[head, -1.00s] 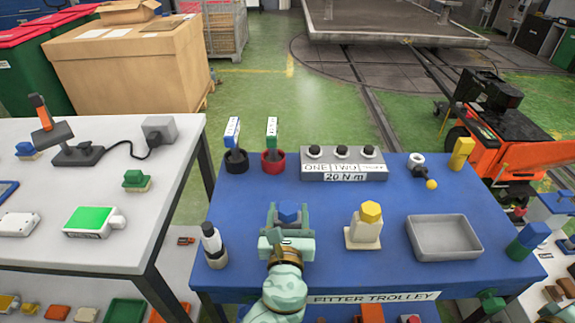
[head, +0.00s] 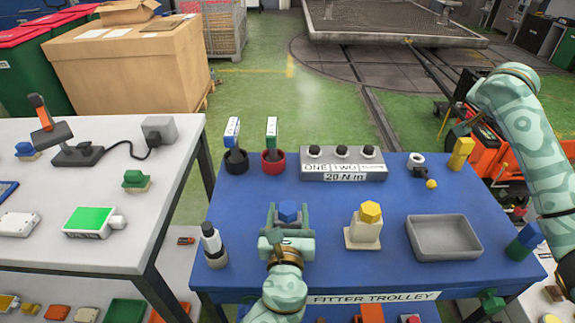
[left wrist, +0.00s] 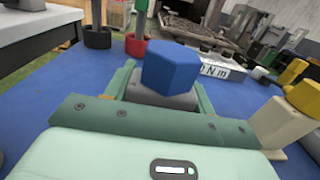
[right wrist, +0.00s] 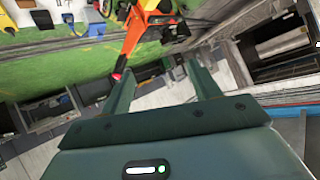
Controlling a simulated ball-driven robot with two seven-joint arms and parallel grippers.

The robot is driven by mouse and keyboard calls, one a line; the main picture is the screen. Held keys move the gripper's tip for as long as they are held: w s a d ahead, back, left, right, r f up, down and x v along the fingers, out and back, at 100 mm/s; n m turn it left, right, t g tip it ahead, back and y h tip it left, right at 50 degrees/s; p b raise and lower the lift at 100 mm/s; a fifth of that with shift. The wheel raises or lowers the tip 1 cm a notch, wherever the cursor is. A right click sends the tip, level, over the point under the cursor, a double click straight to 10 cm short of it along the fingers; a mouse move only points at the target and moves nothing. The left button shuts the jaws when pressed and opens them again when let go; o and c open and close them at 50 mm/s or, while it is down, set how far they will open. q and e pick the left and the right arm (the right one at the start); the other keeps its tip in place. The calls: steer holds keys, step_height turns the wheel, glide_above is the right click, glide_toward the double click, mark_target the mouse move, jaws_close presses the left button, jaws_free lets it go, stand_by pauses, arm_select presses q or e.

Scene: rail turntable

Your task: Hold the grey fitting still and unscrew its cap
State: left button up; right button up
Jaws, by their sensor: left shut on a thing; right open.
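The grey fitting (left wrist: 160,97) stands on the blue trolley top with a blue six-sided cap (head: 288,209) on it; the cap also shows large in the left wrist view (left wrist: 172,69). My left gripper (head: 287,225) is shut on the grey fitting, with a finger on each side of it below the cap. The cap is free above the fingers. My right gripper (right wrist: 165,85) is open and empty, raised off to the right of the trolley.
A cream fitting with a yellow cap (head: 370,212) stands right of the held one, then an empty grey tray (head: 444,238). A black-and-white bottle (head: 213,244) stands at left. Behind are two cups with tags (head: 273,161) and a grey 20 N·m block (head: 343,165).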

steer(key=w+a+n+y, duration=0.25)
steer(key=a+y, duration=0.25)
steer(key=a, duration=1.4)
steer(key=n+g+y, duration=0.2)
steer(key=n+g, duration=0.5)
steer(key=n, duration=0.1)
glide_toward(288, 208)
steer(key=f, duration=0.2)
steer(key=w+f, duration=0.1)
steer(key=f, duration=0.5)
steer(key=shift+w+d, duration=0.1)
steer(key=shift+w, duration=0.1)
steer(key=shift+w+f, duration=0.1)
steer(key=shift+f, duration=0.4)
steer(key=shift+c, duration=0.3)
steer(key=c, duration=1)
steer(key=n+y, duration=0.1)
steer(key=n, duration=0.5)
steer(key=shift+c, duration=0.2)
